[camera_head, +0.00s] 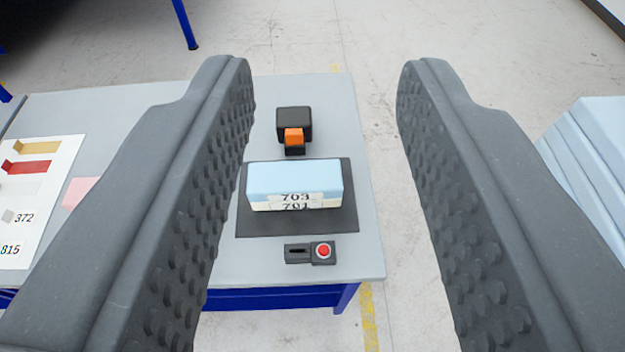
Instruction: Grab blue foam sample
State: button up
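The blue foam sample (293,178) is a light blue block labelled 703. It lies on top of a cream foam block (262,206) labelled 701, and both rest on a dark square plate (262,226) on the grey table. My gripper (324,75) is open wide, with one studded grey finger on each side of the picture. Nothing is between the fingers at their own depth; the foam stack shows beyond them, nearer the left finger in the picture.
A black device with an orange part (293,135) stands behind the plate. A small box with a red button (323,251) is in front. A white board (40,190) with coloured samples lies at left. Light blue stacked material (590,150) is at right.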

aim_at(312, 178)
jog(key=z, duration=2.7)
jog(key=k, duration=1.25)
jog(key=u, duration=1.75)
jog(key=i, duration=1)
jog(key=z, duration=0.05)
